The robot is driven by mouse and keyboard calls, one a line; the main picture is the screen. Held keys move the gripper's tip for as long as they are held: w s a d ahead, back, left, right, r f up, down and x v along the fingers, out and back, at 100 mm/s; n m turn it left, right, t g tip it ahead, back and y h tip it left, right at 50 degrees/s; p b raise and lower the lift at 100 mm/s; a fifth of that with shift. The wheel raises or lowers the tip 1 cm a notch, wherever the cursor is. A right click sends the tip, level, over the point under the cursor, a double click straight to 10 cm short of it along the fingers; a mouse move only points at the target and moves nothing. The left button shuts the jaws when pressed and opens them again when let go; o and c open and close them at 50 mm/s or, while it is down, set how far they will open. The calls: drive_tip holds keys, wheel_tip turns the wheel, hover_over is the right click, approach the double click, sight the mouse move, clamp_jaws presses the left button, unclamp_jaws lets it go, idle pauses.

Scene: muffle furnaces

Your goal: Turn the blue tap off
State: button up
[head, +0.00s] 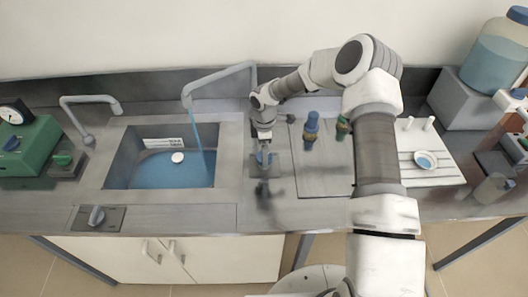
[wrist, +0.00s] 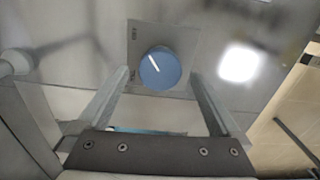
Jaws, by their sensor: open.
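The blue tap knob (wrist: 160,68), round with a white pointer line, sits on a grey plate (wrist: 137,40) in the wrist view. The pointer slants from upper left to lower right. In the head view the knob (head: 264,158) is partly hidden under my gripper (head: 263,149). My gripper is open, its two fingers on either side of the knob in the wrist view; I cannot tell whether they touch it. The curved grey spout (head: 222,76) pours a blue stream (head: 198,130) into the sink (head: 232,170), where blue water (head: 165,174) stands.
A second spout (head: 90,99) at left shows no stream; a second knob (head: 96,215) sits at the sink's front left. A green device (head: 30,147) stands far left. Blue-topped (head: 311,125) and green (head: 343,127) fittings stand right of my gripper, before a white tray (head: 440,172).

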drive_tip(key=shift+f, duration=0.7)
drive_tip(key=c, duration=1.4)
drive_tip(key=shift+o, duration=0.2)
drive_tip(key=shift+m+b, duration=0.3)
drive_tip(key=shift+b, duration=0.1)
drive_tip(key=m+b, duration=0.2)
drive_tip(key=shift+f+m+b, duration=0.15)
drive_tip(key=shift+m+b, duration=0.15)
drive_tip(key=shift+b, duration=0.1)
drive_tip(key=shift+m+b, duration=1.55)
drive_tip(key=shift+m, duration=0.35)
drive_tip(key=shift+r+m, duration=0.2)
drive_tip(key=shift+m, duration=0.1)
drive_tip(key=o, duration=1.4)
drive_tip(key=shift+c, duration=0.2)
